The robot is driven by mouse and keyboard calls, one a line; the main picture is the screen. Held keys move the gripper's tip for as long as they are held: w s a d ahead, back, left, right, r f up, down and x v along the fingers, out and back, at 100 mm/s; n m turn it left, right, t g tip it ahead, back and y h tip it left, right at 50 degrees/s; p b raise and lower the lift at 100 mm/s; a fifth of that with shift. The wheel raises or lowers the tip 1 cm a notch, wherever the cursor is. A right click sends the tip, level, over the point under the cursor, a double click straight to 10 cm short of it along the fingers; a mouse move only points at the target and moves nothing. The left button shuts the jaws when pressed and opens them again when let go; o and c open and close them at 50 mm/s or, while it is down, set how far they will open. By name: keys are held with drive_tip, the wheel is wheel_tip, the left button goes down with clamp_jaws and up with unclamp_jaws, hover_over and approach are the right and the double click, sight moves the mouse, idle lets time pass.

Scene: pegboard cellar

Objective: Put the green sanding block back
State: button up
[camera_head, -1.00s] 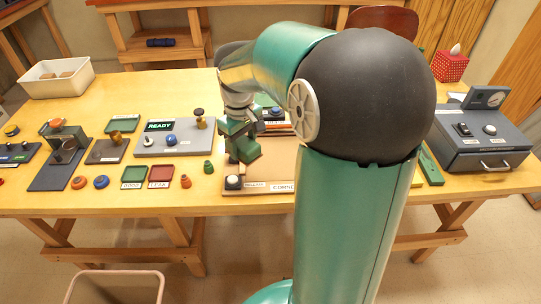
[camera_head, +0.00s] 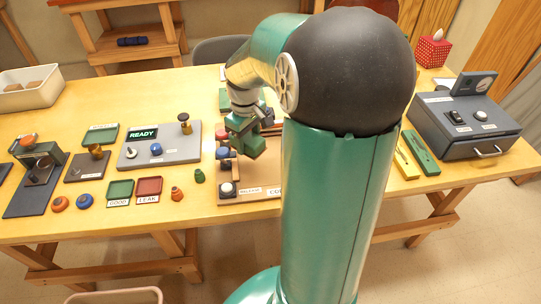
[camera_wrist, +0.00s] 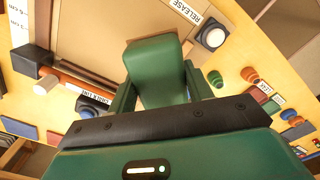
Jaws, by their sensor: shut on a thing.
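My gripper (camera_head: 241,128) is shut on the green sanding block (camera_head: 248,147), which hangs tilted over the brown board (camera_head: 265,190) on the table. In the wrist view the block (camera_wrist: 155,68) sits between my two green fingers and points away from the camera, with the brown board behind it. The board has a white button (camera_head: 227,188) labelled RELEASE at its front left corner; the button also shows in the wrist view (camera_wrist: 213,36). My arm hides the right part of the board. I cannot make out an empty place for the block.
A grey READY panel (camera_head: 170,157) and green and red dishes (camera_head: 150,187) lie to the left, with a green plug (camera_head: 199,176) near the board. Green and yellow long tools (camera_head: 420,150) and a grey drawer box (camera_head: 475,128) stand to the right.

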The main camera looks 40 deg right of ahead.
hover_over(272, 164)
drive_tip(key=f, duration=0.6)
drive_tip(key=shift+w+a+f, duration=0.1)
drive_tip(key=shift+a+f, duration=0.05)
drive_tip(key=shift+a, duration=0.15)
drive_tip(key=shift+d+f, duration=0.15)
drive_tip(key=shift+f, duration=0.8)
drive_tip(key=shift+d+f, duration=0.15)
drive_tip(key=shift+f, duration=0.75)
drive_tip(key=shift+f, duration=0.15)
drive_tip(key=o, duration=1.1)
